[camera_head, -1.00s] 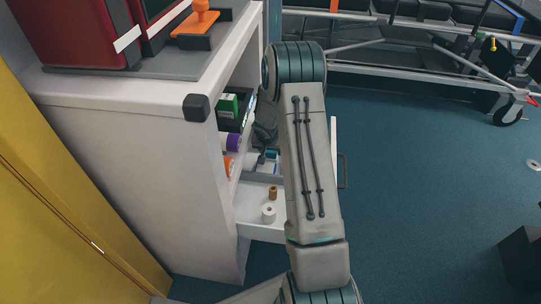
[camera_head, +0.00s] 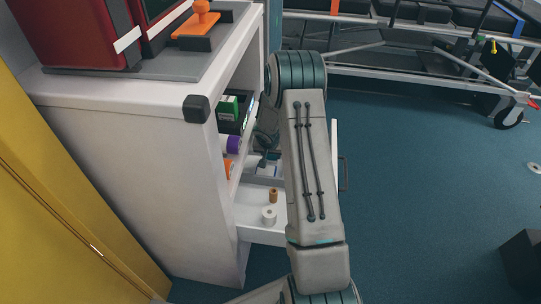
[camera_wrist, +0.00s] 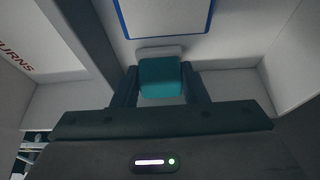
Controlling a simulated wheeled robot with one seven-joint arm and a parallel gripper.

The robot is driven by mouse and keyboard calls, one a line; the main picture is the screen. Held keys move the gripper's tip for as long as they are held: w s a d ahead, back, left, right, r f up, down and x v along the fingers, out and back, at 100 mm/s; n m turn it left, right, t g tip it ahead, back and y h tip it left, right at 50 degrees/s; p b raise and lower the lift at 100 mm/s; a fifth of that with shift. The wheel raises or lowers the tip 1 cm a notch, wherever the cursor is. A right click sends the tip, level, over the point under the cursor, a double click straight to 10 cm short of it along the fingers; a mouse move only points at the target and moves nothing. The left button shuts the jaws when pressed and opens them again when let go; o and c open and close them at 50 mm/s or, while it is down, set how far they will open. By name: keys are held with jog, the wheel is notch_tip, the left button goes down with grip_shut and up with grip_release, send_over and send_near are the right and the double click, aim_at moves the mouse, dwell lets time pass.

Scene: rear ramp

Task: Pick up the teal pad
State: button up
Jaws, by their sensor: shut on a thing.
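The teal pad (camera_wrist: 160,78) is a small teal block with a pale strip along its far edge. In the wrist view it sits between the two dark fingers of my gripper (camera_wrist: 160,88), which are shut on it. White surfaces lie beyond it, and I cannot tell how far the pad is from them. In the head view my arm hides most of the gripper, and the pad cannot be made out there.
A white cabinet (camera_head: 140,150) with an open drawer (camera_head: 250,215) stands at left. The drawer holds a white roll (camera_head: 268,216) and a small brown bottle (camera_head: 273,195). A wheeled stretcher (camera_head: 420,55) is at the back right. Blue floor on the right is mostly clear.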

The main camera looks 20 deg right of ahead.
jog(key=r+p, duration=0.1)
jog(key=r, duration=0.1)
jog(key=r+p, duration=0.1)
jog(key=r, duration=0.1)
jog(key=shift+s+d+r, duration=0.1)
jog(key=shift+d, duration=0.1)
jog(key=s+d+r+p, duration=0.4)
jog(key=s+d+r, duration=0.1)
jog(key=d, duration=0.4)
jog(key=shift+s+d+r, duration=0.15)
jog(key=shift+d+r, duration=0.25)
jog(key=shift+r, duration=0.15)
